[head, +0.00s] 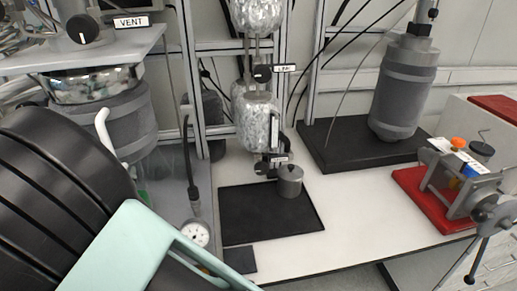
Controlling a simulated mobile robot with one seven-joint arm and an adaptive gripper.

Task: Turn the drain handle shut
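A small black valve handle (263,168), which looks like the drain handle, sits under the lower foil-wrapped vessel (256,118) in the middle of the head view. A white tag (279,160) is beside it, too small to read surely. Whether the handle is open or shut cannot be told. A grey metal cup (290,181) stands just below and to the right of it on a black mat (262,222). My gripper's fingers are not in view. Black ribbed and mint-green parts, apparently of my arm, fill the lower left, apart from the handle.
Another black valve (262,73) with a tag is higher on the same column. A knob marked VENT (83,29) is at the upper left. A pressure gauge (195,233) is left of the mat. A red-based clamp device (463,190) stands right. White bench surface (350,205) between is clear.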

